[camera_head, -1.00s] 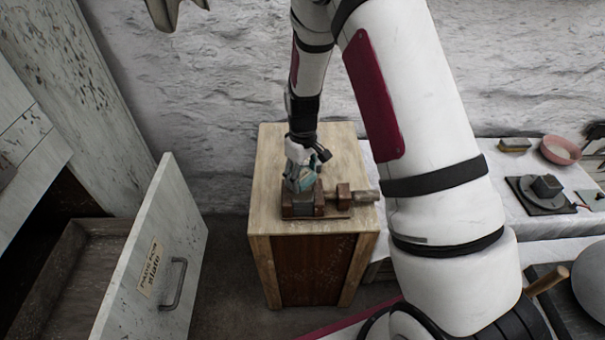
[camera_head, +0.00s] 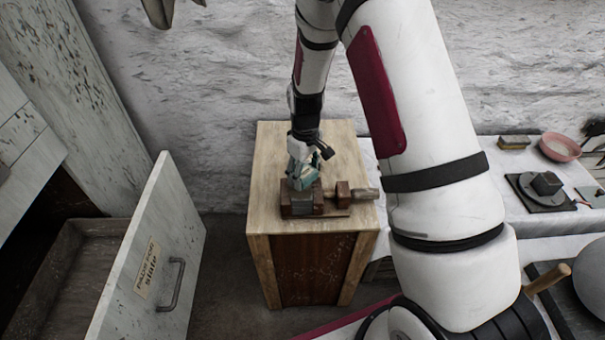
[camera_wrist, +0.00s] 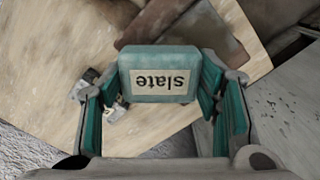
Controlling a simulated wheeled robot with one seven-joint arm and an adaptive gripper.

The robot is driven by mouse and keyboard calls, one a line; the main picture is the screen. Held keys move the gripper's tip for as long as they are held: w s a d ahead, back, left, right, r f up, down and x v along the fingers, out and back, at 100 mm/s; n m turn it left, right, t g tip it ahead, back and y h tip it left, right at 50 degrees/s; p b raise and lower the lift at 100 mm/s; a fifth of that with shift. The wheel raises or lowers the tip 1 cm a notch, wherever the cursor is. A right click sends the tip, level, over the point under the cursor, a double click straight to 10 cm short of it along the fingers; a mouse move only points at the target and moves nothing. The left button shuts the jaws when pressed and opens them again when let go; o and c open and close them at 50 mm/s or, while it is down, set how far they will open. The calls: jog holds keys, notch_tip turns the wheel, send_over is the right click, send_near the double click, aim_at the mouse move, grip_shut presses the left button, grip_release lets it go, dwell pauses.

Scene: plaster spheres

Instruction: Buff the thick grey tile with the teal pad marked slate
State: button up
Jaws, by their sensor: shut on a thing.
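My gripper (camera_head: 301,174) is shut on the teal pad (camera_wrist: 160,72), whose label reads "slate", upside down in the wrist view. The pad sits between the two teal-lined fingers (camera_wrist: 160,92). In the head view the gripper points down over a brown vise (camera_head: 333,209) on a wooden cabinet.
An open drawer (camera_head: 150,270) labelled for the slate pad is at left. On a white-covered table at right are another pad (camera_head: 514,142), a pink bowl (camera_head: 559,147) and a dark block on a round plate (camera_head: 546,184).

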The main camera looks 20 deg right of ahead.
jog(key=shift+w+d+f, duration=0.1)
jog(key=shift+w+d, duration=0.1)
jog(key=shift+d, duration=0.15)
jog(key=shift+s+a, duration=0.55)
jog(key=shift+a, duration=0.3)
jog(key=shift+s+a+p, duration=0.25)
jog(key=shift+a, duration=0.25)
jog(key=shift+s+a+p, duration=0.2)
jog(key=shift+s+a, duration=0.05)
jog(key=shift+a, duration=0.25)
jog(key=shift+w+d+b, duration=0.3)
jog(key=shift+w+d, duration=0.25)
jog(key=shift+d, duration=0.4)
jog(key=shift+w+d+b, duration=0.3)
jog(key=shift+w+d, duration=0.2)
jog(key=shift+d, duration=0.4)
jog(key=shift+s, duration=0.1)
jog(key=shift+s+a+f+p, duration=0.15)
jog(key=shift+s+a, duration=0.2)
jog(key=shift+a, duration=0.3)
jog(key=shift+s+a+r+p, duration=0.1)
jog(key=shift+s+a+p, duration=0.15)
jog(key=shift+a, duration=0.35)
jog(key=shift+s+a+f+p, duration=0.1)
jog(key=shift+s+a, duration=0.3)
jog(key=shift+a, duration=0.25)
